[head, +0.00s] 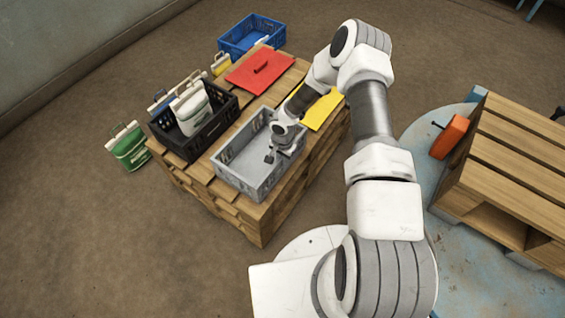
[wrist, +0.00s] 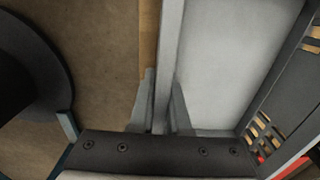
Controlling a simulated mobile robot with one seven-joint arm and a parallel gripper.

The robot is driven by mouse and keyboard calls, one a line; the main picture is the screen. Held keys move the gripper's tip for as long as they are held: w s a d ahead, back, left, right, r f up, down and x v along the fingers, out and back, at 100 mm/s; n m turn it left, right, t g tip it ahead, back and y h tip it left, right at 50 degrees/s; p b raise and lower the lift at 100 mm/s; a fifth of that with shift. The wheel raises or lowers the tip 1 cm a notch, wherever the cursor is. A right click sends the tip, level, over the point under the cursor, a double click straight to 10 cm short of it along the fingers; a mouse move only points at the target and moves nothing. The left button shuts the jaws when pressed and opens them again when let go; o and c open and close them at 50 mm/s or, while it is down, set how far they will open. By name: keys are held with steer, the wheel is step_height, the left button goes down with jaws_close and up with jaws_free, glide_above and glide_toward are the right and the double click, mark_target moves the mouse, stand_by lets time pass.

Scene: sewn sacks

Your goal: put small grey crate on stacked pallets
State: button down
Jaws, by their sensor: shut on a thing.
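The small grey crate (head: 236,183) is upright and empty at the near right end of the stacked pallets (head: 262,226). It looks to be on or just above their top boards; I cannot tell if it touches. My gripper (head: 279,154) is at the crate's right side. In the wrist view, my gripper (wrist: 161,100) has one finger on each side of the crate wall (wrist: 169,50) and is shut on it. The crate's bare inside floor shows right of the wall. The arm hides part of the crate's right side.
A black crate (head: 222,128) with white and blue containers stands left of the grey crate. A red lid (head: 250,75) and yellow sheet (head: 322,112) lie behind. A blue crate (head: 235,45) is at the back, a green container (head: 131,154) on the floor left, another pallet stack (head: 510,175) right.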

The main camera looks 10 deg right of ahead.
steer(key=c, duration=0.9)
jaws_free()
steer(key=shift+f, duration=0.1)
step_height(320, 180, up, 12)
steer(key=p, duration=0.3)
steer(key=shift+r, duration=0.2)
steer(key=s+d+r+n+t+h, duration=0.1)
steer(key=d+r+n, duration=0.15)
steer(key=r, duration=1.15)
steer(key=s+d+r+n+t+h, duration=0.15)
steer(key=d+r, duration=0.25)
steer(key=r, duration=1)
steer(key=s+r+n+t, duration=0.1)
steer(key=s+r, duration=0.4)
steer(key=s, duration=0.2)
steer(key=s+a+r+n+t+y, duration=0.1)
steer(key=s+r+n, duration=0.1)
steer(key=s+r, duration=0.4)
steer(key=s+a+r+n+t+y, duration=0.1)
steer(key=s+r+n, duration=0.1)
steer(key=s+r, duration=0.4)
steer(key=shift+s+a+y, duration=0.15)
steer(key=shift+s+y, duration=0.1)
steer(key=shift+s, duration=0.75)
